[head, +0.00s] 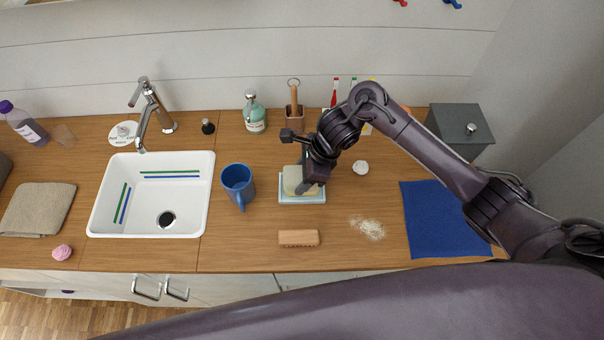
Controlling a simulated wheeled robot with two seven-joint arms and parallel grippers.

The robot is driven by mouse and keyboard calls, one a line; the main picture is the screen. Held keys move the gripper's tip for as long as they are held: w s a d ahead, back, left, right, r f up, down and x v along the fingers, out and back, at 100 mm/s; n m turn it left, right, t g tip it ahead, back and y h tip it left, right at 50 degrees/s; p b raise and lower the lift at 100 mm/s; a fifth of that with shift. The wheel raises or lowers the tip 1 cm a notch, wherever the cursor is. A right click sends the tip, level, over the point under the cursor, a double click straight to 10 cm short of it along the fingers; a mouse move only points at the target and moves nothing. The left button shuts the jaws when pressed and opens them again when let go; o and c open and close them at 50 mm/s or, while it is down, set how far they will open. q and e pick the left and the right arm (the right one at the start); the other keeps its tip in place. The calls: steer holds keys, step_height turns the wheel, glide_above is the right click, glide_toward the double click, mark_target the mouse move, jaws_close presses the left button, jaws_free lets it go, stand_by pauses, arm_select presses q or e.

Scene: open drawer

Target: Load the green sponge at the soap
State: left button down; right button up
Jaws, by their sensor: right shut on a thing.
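My right gripper (306,187) reaches in from the right and points down over a light blue dish (302,202). A pale cream block (291,178), which looks like the soap, lies in the dish, partly covered by the gripper. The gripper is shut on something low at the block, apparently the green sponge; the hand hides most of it. I cannot tell whether it touches the block. No green sponge shows elsewhere on the counter. My left gripper is not in view.
A blue mug (238,183) stands left of the dish, beside the white sink (104,213). A wooden brush (299,238) lies in front, white powder (369,229) to the right. A blue cloth (422,228) and a grey box (452,118) are further right.

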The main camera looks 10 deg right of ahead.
steer(key=shift+s+f+b, duration=0.1)
steer(key=shift+f+b, duration=0.1)
steer(key=shift+b, duration=0.1)
stand_by(1.1)
steer(key=shift+r, duration=0.1)
step_height(320, 180, up, 2)
steer(key=shift+r+p, duration=0.1)
steer(key=shift+p, duration=0.55)
steer(key=shift+r+p, duration=1.25)
steer(key=shift+r, duration=1.2)
